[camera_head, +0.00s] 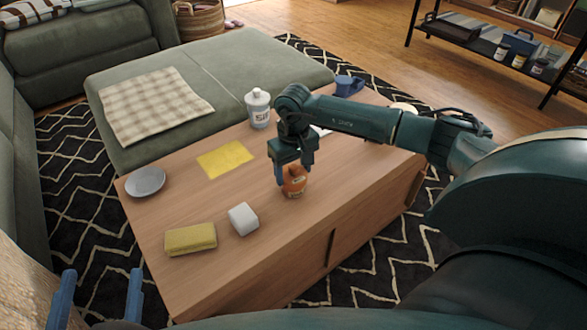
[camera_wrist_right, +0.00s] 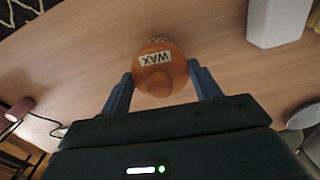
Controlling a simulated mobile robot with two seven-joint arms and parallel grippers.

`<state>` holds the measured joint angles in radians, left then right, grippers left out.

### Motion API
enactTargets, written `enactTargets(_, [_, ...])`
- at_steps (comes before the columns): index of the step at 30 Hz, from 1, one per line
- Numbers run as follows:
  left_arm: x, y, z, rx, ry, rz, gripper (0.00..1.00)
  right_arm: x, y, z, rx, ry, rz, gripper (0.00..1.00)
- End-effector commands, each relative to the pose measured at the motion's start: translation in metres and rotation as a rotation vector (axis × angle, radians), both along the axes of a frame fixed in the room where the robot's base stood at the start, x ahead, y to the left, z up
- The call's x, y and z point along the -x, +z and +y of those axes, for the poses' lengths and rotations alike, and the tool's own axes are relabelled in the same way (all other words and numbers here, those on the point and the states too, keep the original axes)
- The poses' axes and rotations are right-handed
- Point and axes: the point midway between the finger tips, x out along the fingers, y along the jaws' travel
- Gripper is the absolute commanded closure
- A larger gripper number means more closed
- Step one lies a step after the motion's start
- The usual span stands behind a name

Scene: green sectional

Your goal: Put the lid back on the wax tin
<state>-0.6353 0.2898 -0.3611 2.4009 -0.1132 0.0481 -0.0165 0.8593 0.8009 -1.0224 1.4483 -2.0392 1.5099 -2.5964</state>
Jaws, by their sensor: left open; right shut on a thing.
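The orange wax tin (camera_head: 294,187) stands on the wooden table, under my right gripper (camera_head: 294,172). In the right wrist view an orange round lid (camera_wrist_right: 160,75) with a knob and a "WAX" label lies between the fingers of my right gripper (camera_wrist_right: 162,90), which is shut on it. The lid covers most of what is behind it; a bit of printed label shows past its far edge. I cannot tell whether the lid is seated on the tin or just above it. My left gripper (camera_head: 98,292) is open and empty, at the lower left, off the table.
On the table (camera_head: 160,215) are a white block (camera_head: 243,219), a yellow sponge (camera_head: 190,239), a grey dish (camera_head: 145,181), a yellow cloth (camera_head: 226,159) and a white bottle (camera_head: 258,108). A blue object (camera_head: 349,86) stands at the back. The table's front middle is clear.

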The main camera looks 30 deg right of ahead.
Motion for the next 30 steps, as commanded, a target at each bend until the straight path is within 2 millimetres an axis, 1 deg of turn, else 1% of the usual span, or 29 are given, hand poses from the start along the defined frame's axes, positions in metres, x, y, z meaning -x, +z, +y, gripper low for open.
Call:
enactTargets(4, [-0.0001, -0.0006, 0.0, -0.001, 0.0, 0.002, 0.33, -0.0001, 0.0002, -0.0001, 0.0, 0.0, 0.0, 0.59])
enactTargets(5, [-0.0001, -0.0006, 0.0, -0.001, 0.0, 0.002, 0.33, -0.0001, 0.0002, -0.0001, 0.0, 0.0, 0.0, 0.37])
enactTargets(14, [-0.0002, -0.0011, 0.0, -0.001, 0.0, 0.002, 0.33, 0.0, 0.0002, -0.0001, 0.0, 0.0, 0.0, 0.12])
enactTargets(19, [-0.0004, -0.0013, 0.0001, -0.002, 0.001, 0.002, 0.33, 0.0, 0.0, -0.0001, 0.0, 0.0, 0.0, 0.11])
enactTargets(23, [-0.0005, -0.0014, 0.0001, -0.002, 0.001, 0.002, 0.33, 0.0, 0.0, 0.0, 0.0, 0.0, 0.0, 0.01])
enactTargets(24, [-0.0005, -0.0014, 0.0001, -0.002, 0.001, 0.002, 0.33, 0.0, 0.0, 0.0, 0.0, 0.0, 0.0, 0.0])
enactTargets(30, [-0.0011, -0.0046, 0.0004, -0.007, 0.003, 0.01, 0.33, 0.0, 0.0005, 0.0, 0.0, 0.0, 0.0, 0.0])
